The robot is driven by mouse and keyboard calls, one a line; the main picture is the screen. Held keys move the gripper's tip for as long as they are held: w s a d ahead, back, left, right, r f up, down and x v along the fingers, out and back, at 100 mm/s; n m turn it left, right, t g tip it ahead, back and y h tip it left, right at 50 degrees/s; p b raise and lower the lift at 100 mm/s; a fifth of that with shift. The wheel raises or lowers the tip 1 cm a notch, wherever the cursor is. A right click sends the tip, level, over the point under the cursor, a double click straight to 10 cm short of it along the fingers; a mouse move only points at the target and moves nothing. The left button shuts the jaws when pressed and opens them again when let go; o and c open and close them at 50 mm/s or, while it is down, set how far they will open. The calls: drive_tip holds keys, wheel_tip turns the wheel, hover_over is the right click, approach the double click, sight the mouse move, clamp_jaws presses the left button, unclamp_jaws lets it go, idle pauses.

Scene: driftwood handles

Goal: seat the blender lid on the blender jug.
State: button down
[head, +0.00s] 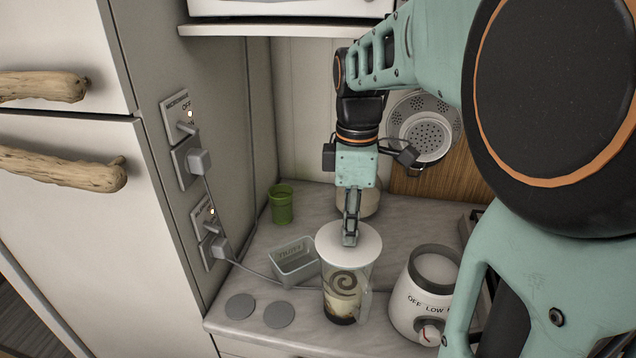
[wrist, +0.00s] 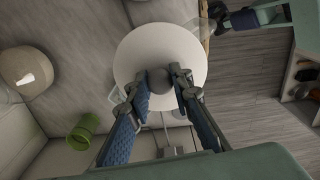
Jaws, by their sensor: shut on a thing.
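The blender lid (head: 333,240) is a white disc with a dark knob, also seen in the wrist view (wrist: 185,52). My gripper (head: 350,238) points down and is shut on the knob, with its two fingers (wrist: 162,84) on either side of it. The blender jug (head: 346,290) is clear, with a dark swirl and dark contents low inside, and stands upright on the counter. The lid looks level over the jug's mouth and hides its rim. I cannot tell whether it touches the rim or hovers just above. The lid hides most of the jug in the wrist view.
The white blender base (head: 412,300) with a dial stands right of the jug. A grey tub (head: 292,262) is to its left, with two grey discs (head: 278,315) in front. A green cup (head: 281,205) and a cream canister (head: 372,200) stand behind. Cords run from wall plugs.

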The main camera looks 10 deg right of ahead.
drive_tip(key=shift+f, duration=0.2)
drive_tip(key=c, duration=1.7)
unclamp_jaws()
drive_tip(key=shift+o, duration=0.2)
